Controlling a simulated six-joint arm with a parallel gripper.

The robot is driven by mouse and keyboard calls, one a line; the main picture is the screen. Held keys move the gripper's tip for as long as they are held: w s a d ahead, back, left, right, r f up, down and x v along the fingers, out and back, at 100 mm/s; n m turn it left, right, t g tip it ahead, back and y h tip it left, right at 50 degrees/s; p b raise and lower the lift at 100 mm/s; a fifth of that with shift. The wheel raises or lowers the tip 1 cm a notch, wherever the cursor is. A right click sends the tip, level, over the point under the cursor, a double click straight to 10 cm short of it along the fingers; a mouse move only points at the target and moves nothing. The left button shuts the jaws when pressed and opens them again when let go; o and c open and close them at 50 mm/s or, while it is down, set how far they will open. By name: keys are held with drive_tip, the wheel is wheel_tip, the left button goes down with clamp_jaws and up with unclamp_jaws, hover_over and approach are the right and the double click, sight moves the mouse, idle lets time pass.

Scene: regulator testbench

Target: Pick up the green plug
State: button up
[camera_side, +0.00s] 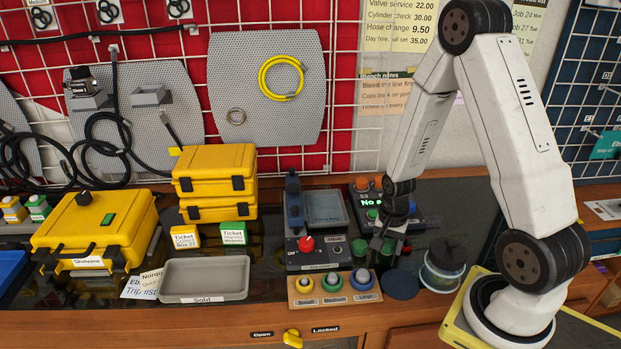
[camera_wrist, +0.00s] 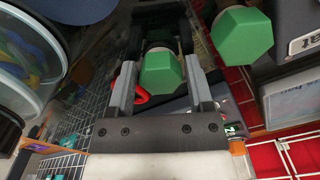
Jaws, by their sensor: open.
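A green hexagonal plug (camera_wrist: 162,73) sits between the two fingers of my gripper (camera_wrist: 160,66) in the wrist view, with gaps showing beside it. A second green hexagonal plug (camera_wrist: 243,38) is to the right, outside the fingers. In the side view my gripper (camera_side: 389,238) is low at the front of the dark unit with a lit green display (camera_side: 372,199). A small green piece (camera_side: 372,214) shows on that unit, left of my gripper. My gripper is open, and its fingers partly hide what is between them in the side view.
Left of my gripper is a control box with a red knob (camera_side: 306,244). In front is the wooden size block (camera_side: 334,299). A round dark pad (camera_side: 400,285) and a round container (camera_side: 442,268) are close on the right. A grey tray (camera_side: 205,279) is farther left.

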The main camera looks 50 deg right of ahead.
drive_tip(key=shift+f, duration=0.1)
idle(0.4)
clamp_jaws()
drive_tip(key=shift+r, duration=5)
wheel_tip(320, 180, up, 10)
hover_over(388, 243)
